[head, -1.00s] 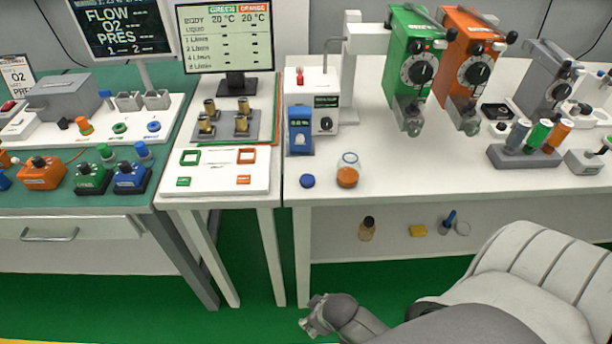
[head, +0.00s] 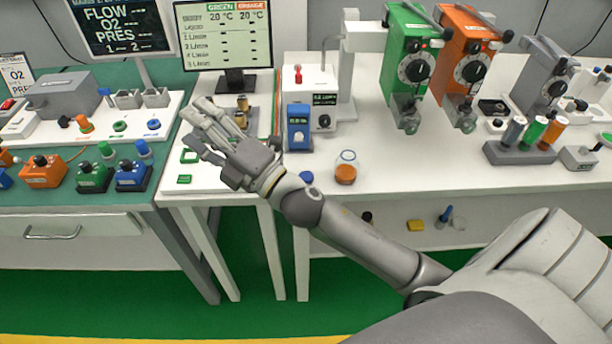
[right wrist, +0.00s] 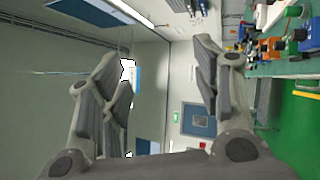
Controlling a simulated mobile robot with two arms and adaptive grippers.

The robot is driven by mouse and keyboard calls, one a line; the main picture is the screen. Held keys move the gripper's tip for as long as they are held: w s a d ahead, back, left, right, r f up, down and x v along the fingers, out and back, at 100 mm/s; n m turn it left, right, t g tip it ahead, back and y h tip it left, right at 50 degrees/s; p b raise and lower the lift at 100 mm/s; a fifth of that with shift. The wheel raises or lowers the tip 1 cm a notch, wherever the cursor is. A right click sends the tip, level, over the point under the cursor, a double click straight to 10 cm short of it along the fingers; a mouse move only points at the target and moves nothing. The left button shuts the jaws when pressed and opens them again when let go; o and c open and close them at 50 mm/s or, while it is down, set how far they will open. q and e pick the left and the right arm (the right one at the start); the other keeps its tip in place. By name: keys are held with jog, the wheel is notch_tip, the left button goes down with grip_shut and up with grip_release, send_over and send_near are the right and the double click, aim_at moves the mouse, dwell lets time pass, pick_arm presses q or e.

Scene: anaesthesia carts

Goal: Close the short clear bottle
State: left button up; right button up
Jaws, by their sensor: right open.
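A short clear bottle (head: 346,168) with orange contents stands upright and uncapped near the front edge of the white table. A round blue cap (head: 306,177) lies on the table just left of it, partly hidden by my right arm. My right gripper (head: 199,126) is open and empty, raised over the left part of the white tables, left of the bottle and cap. Its spread fingers also show in the right wrist view (right wrist: 160,75), with nothing between them. My left gripper is not in view.
A small blue device (head: 299,128) stands behind the cap. Green (head: 408,60) and orange (head: 465,60) machines stand at the back right. A grey rack (head: 520,153) holds coloured tubes. A monitor (head: 224,35) stands behind my gripper.

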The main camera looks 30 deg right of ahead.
jog(key=s+a+r+n+g+y, duration=0.1)
jog(key=a+r+n+g+y, duration=0.2)
jog(key=n+y, duration=0.4)
jog(key=n+g+h, duration=1.6)
jog(key=n+g, duration=0.1)
jog(key=n, duration=0.6)
send_over(306, 176)
notch_tip(306, 176, down, 15)
jog(key=shift+f, duration=0.1)
jog(key=shift+f+p, duration=0.5)
jog(key=shift+f, duration=2.25)
